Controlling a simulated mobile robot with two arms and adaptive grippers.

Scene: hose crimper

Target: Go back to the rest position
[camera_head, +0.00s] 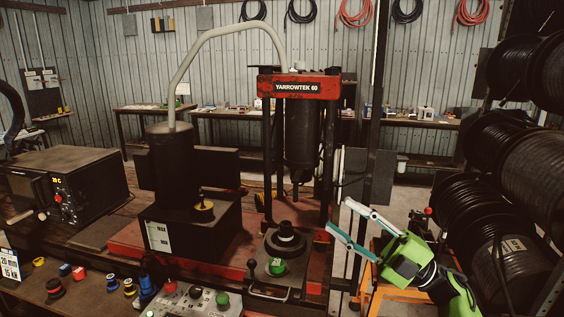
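My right gripper (337,214) is green with two pale blue fingers. It comes in from the lower right and points left toward the red-framed crimper (300,87). Its fingers are spread apart with nothing between them. The fingertips appear just right of the crimper's front post; whether they touch it I cannot tell. My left gripper is not in view.
Black hose reels (520,165) stand close on the right. An orange stand (385,292) is below my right gripper. A bench (85,295) with coloured dies and a control panel (195,302) runs along the front. A dark box (75,185) sits left.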

